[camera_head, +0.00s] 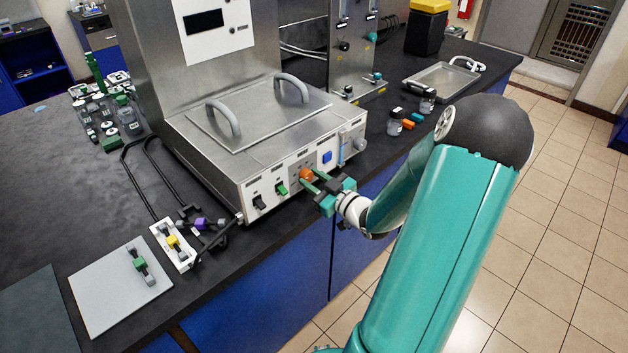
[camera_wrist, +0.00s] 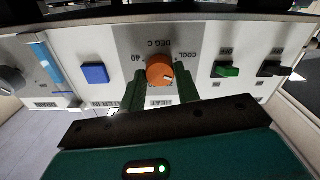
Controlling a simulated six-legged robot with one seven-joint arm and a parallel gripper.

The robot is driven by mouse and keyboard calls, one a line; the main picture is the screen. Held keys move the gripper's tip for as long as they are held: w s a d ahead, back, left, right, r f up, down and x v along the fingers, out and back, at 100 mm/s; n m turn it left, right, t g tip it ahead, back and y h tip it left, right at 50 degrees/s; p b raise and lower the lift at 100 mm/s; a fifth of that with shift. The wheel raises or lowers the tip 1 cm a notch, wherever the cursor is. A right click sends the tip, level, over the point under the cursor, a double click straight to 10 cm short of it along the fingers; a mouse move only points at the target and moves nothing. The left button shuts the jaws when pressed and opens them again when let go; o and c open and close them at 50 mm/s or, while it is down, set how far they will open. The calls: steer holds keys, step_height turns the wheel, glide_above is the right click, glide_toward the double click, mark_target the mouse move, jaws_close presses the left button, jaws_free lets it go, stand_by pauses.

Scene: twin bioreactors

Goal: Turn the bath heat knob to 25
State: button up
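The bath heat knob (camera_wrist: 160,71) is orange and round, on the front panel under a "DEG C" label, with "40" printed to its left and "COOL" to its right in the wrist view. A small white mark shows on its right part. It also shows in the head view (camera_head: 306,174) on the front of the steel bath (camera_head: 240,160). My gripper (camera_wrist: 160,90) has one green finger on each side of the knob. The fingers are close to its sides, but I cannot tell whether they touch it. The 25 marking cannot be read.
On the panel are a blue square button (camera_wrist: 95,73), a green switch (camera_wrist: 228,70) and a black switch (camera_wrist: 272,69). Cables and a small power strip (camera_head: 174,246) lie left of the bath. Small bottles (camera_head: 395,121) stand to its right. Tiled floor lies open in front.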

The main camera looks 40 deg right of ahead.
steer(key=c, duration=0.3)
steer(key=shift+m, duration=0.4)
steer(key=m, duration=0.4)
steer(key=shift+m, duration=2)
steer(key=o, duration=1)
steer(key=shift+s, duration=0.1)
